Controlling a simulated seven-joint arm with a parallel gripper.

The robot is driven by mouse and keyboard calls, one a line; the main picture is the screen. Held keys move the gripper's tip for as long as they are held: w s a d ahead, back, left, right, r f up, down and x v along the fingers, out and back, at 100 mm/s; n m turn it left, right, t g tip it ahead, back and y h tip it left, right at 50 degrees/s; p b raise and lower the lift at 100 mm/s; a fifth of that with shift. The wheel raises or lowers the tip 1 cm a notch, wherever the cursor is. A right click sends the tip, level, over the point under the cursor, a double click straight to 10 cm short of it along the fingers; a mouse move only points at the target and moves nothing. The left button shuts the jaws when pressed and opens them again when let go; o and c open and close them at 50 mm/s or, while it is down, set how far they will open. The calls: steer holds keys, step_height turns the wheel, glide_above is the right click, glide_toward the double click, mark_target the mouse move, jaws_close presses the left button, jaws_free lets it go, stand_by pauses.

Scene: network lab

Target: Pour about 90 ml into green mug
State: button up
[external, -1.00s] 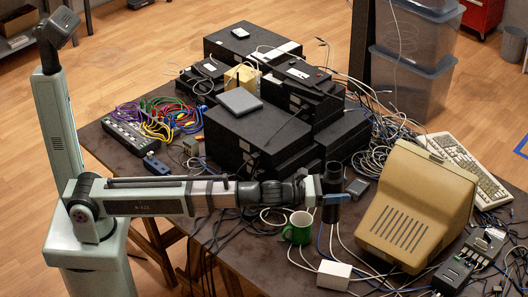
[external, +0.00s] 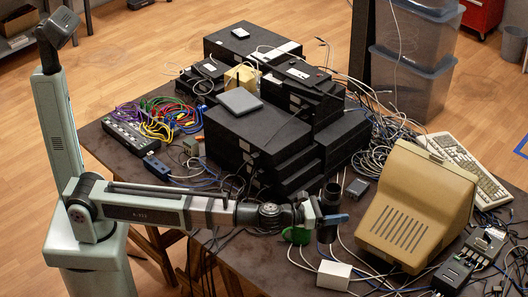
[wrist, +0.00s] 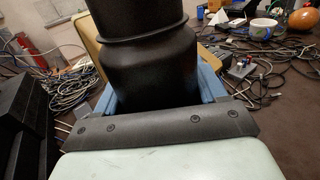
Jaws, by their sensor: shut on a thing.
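My gripper (external: 332,219) has blue fingers and is shut around a black bottle-like vessel (external: 329,200). The vessel stands about upright, beside and to the right of the green mug. In the wrist view the black vessel (wrist: 150,55) fills the upper middle, between the blue fingers; its top is cut off and its contents are hidden. The green mug (external: 297,236) is on the table, mostly covered by my wrist, with only part of its green side showing. I cannot see inside it.
A white box (external: 334,275) with cables lies in front of the vessel. A beige monitor (external: 418,205) stands to the right, and stacked black boxes (external: 255,135) stand behind. Loose cables cover much of the table (external: 230,265). The wrist view shows a pale cup (wrist: 262,28) in the background.

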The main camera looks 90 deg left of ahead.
steer(key=a+f+n+g+y, duration=0.2)
steer(key=f+n+g+y, duration=0.1)
steer(key=f+n+y, duration=0.1)
steer(key=s+a+f+n+g+y, duration=0.1)
steer(key=a+f+n+g+y, duration=0.2)
steer(key=f+y, duration=0.4)
steer(key=shift+s+f+n, duration=0.15)
steer(key=shift+f+n, duration=0.45)
steer(key=shift+n, duration=0.1)
